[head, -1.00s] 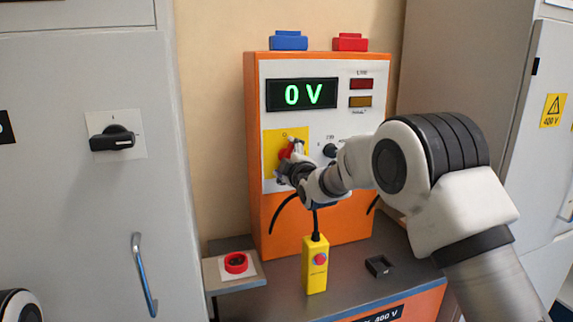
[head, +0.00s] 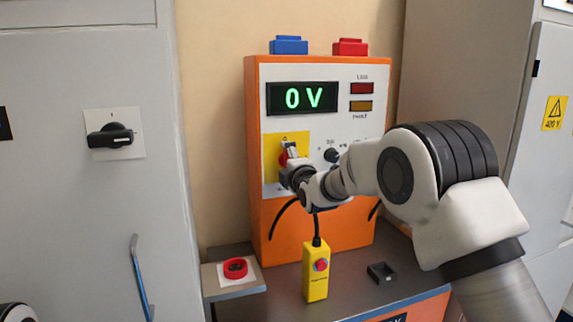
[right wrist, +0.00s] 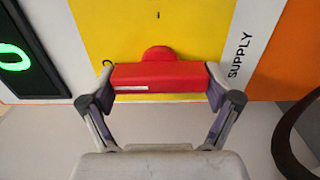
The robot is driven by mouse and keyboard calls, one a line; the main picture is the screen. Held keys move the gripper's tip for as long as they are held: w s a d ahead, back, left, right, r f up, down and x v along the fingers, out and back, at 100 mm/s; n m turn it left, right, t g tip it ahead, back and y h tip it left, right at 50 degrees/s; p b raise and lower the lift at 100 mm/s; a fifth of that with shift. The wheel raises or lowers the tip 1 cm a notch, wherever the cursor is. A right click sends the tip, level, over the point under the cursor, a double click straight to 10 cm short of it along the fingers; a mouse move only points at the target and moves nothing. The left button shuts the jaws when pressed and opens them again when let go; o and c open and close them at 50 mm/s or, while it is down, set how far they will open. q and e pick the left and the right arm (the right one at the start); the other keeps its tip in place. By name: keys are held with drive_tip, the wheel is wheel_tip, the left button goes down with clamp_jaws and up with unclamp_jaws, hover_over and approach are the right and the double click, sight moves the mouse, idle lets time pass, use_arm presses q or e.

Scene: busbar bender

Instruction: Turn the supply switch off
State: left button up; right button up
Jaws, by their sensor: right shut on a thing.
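The red supply switch (head: 283,158) sits on a yellow plate (head: 272,145) at the left of the orange control box. My right gripper (head: 289,163) is at the switch and partly hides it. In the right wrist view, the two fingers of my right gripper (right wrist: 160,92) are shut on the ends of the red switch handle (right wrist: 160,76). A white stripe lies on the handle's left half, near a partly hidden black mark on the yellow plate (right wrist: 200,30). The word SUPPLY runs along the plate's right side there. My left gripper does not show.
The control box display (head: 302,97) reads 0 V. A yellow pendant (head: 316,275) with a red button stands below. A red button (head: 235,268) is on a small shelf. A grey cabinet with a black rotary switch (head: 110,136) is at left.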

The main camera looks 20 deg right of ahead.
drive_tip(key=o, duration=0.9)
drive_tip(key=s, duration=1.2)
drive_tip(key=shift+d, duration=0.2)
drive_tip(key=shift+f, duration=0.1)
